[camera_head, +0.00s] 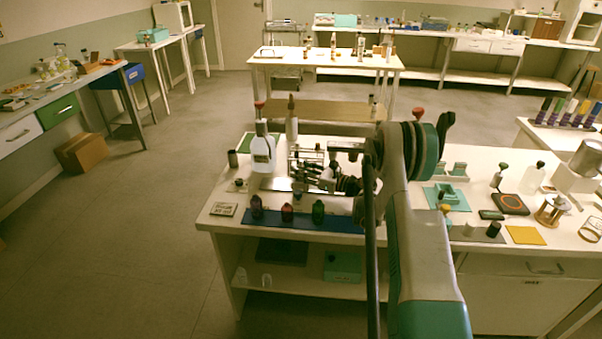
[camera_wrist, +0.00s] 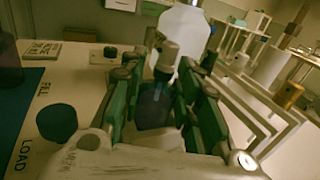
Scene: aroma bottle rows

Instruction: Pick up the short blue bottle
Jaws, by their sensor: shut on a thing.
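My gripper (camera_wrist: 165,98) is shut on a small dark blue bottle (camera_wrist: 155,106) with a pale grey cap, between its green finger links in the wrist view. The bottle's lower part is hidden, and I cannot tell whether it is lifted. In the head view my gripper (camera_head: 305,178) is over the middle bench, behind the blue mat (camera_head: 340,223); the held bottle is hard to make out there.
A white bottle (camera_wrist: 181,34) stands beyond my gripper and also shows in the head view (camera_head: 262,153). Printed "LOAD" marks the mat (camera_wrist: 18,128).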

